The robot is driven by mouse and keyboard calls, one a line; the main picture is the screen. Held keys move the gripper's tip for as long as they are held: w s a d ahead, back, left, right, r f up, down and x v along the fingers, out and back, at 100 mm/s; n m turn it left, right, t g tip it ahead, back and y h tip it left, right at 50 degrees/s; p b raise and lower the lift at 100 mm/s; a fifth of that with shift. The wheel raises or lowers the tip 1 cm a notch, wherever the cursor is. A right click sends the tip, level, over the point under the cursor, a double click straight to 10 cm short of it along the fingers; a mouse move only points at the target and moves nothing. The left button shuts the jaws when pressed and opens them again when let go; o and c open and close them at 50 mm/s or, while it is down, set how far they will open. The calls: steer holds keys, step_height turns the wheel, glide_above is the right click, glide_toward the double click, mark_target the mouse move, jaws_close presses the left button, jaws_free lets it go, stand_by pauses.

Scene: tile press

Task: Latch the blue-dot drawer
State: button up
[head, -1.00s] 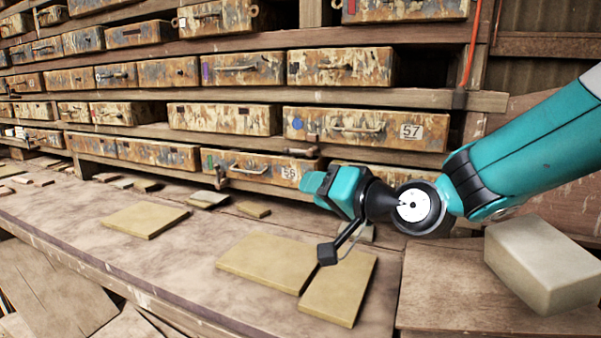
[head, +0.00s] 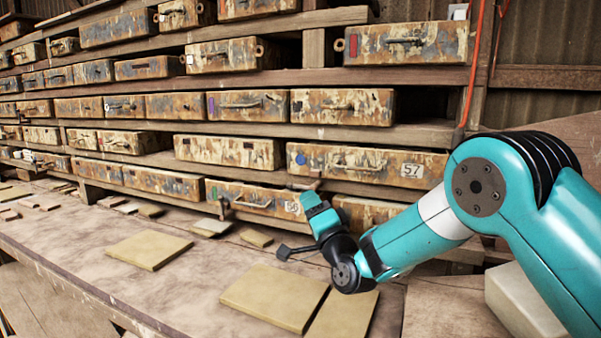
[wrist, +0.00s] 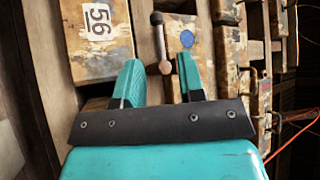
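The blue-dot drawer (head: 345,166) is a rusty, paint-worn box front with a blue dot at its left, a bar handle and a "57" label. The blue dot (wrist: 187,38) also shows in the wrist view. My gripper (head: 312,200) is just below the drawer's left end. In the wrist view my gripper (wrist: 158,62) is open, its two teal fingers apart. A small latch bar (wrist: 160,42) with rounded ends lies beside the dot, its nearer end between the fingertips. I cannot tell whether either finger touches it.
The "56" drawer (head: 252,198) is below left, close to my gripper; its label (wrist: 98,22) shows in the wrist view. Flat tan tiles (head: 272,297) lie on the bench (head: 110,275). A pale block (head: 520,305) stands at the right, partly behind my arm.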

mark_target(301, 187)
steer(key=p+x, duration=0.2)
steer(key=x, duration=0.3)
steer(key=shift+w+a+r, duration=0.15)
steer(key=shift+w, duration=0.15)
steer(key=shift+c, duration=0.5)
jaws_close()
